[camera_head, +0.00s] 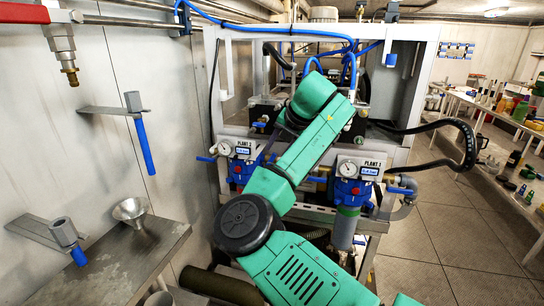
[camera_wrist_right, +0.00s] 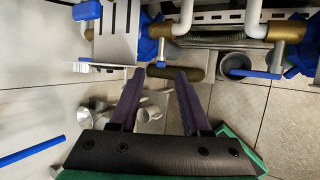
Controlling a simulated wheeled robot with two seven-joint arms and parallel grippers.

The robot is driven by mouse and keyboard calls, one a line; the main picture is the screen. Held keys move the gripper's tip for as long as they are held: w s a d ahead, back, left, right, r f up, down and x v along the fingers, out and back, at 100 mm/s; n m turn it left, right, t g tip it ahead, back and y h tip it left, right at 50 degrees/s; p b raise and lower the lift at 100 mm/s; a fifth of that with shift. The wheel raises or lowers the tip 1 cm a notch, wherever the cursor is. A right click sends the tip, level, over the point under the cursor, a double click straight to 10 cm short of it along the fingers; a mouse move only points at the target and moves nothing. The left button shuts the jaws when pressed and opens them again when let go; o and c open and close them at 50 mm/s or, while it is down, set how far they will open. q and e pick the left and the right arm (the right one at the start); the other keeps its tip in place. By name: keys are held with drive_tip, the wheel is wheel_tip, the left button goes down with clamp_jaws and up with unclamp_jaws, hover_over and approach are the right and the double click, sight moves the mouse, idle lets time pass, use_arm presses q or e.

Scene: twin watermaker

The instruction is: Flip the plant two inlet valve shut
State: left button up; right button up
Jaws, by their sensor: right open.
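Two blue filter units with gauges and PLANT labels stand side by side in the head view, the left unit (camera_head: 243,165) and the right unit (camera_head: 352,190). A blue lever (camera_head: 206,159) sticks out left of the left unit, and another blue lever (camera_head: 317,179) sits left of the right unit. My right gripper (camera_wrist_right: 157,75) is open and empty in the right wrist view, below a metal bracket and blue lever (camera_wrist_right: 98,65). In the head view my green arm mostly hides it. My left gripper is out of view.
A metal counter with a funnel (camera_head: 130,211) stands at the left, below wall brackets with blue rods (camera_head: 144,147). A black hose (camera_head: 468,145) loops out at the right. A cluttered bench (camera_head: 495,118) runs along the far right. The tiled floor (camera_head: 430,240) between is clear.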

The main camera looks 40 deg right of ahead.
drive_tip(key=p+x, duration=0.1)
drive_tip(key=x, duration=0.5)
drive_tip(key=shift+f, duration=0.1)
drive_tip(key=shift+c, duration=0.3)
clamp_jaws()
